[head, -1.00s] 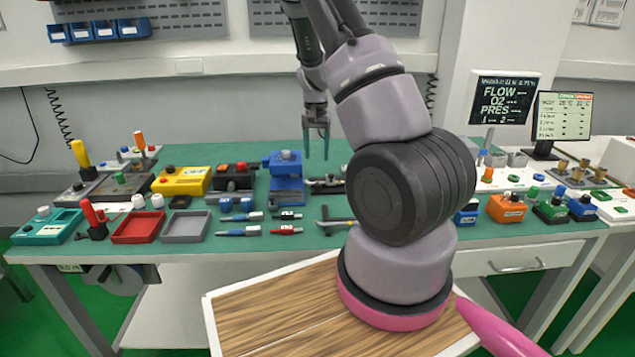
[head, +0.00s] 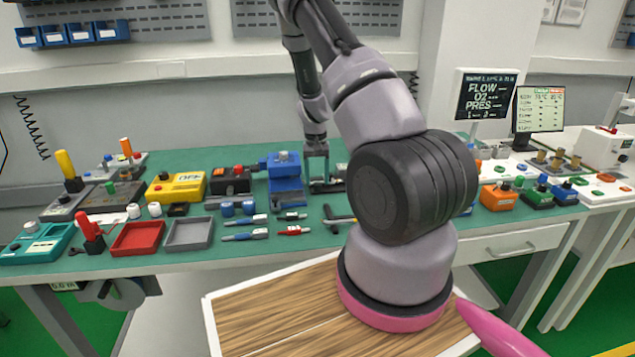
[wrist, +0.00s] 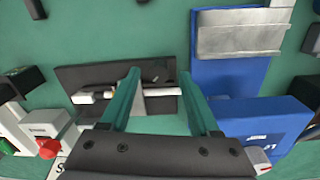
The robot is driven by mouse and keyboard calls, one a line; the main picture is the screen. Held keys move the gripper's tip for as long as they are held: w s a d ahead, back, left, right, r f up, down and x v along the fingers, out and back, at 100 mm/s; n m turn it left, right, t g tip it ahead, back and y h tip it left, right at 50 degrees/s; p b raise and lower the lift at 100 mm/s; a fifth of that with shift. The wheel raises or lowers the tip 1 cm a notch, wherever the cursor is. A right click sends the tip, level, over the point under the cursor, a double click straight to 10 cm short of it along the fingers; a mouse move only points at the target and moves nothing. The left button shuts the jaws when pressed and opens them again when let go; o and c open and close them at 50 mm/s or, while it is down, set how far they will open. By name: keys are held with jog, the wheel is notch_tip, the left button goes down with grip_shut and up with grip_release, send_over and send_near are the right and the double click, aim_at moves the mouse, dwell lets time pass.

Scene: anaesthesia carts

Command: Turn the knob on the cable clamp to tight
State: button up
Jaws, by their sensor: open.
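My gripper (head: 317,168) is open and points down over the green bench, just right of a blue block-shaped device (head: 286,185). In the wrist view my two green fingers (wrist: 158,78) stand apart above a dark flat plate (wrist: 88,78). A pale, metallic bar (wrist: 160,91) lies across this plate, partly between the fingers. The plate may be the cable clamp's base; I cannot make out its knob or setting. The blue device (wrist: 235,80) with its metal strip is right of the fingers in the wrist view. Nothing visible is held.
A yellow box (head: 177,187) and a dark box with a red button (head: 230,181) stand left of the blue device. Red (head: 137,238) and grey (head: 188,233) trays and several pens lie in front. A grey box with a red knob (wrist: 48,148) is near the gripper.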

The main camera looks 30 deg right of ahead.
jog(key=shift+f, duration=0.8)
grip_shut()
jog(key=m, duration=0.4)
jog(key=shift+m, duration=0.4)
grip_release()
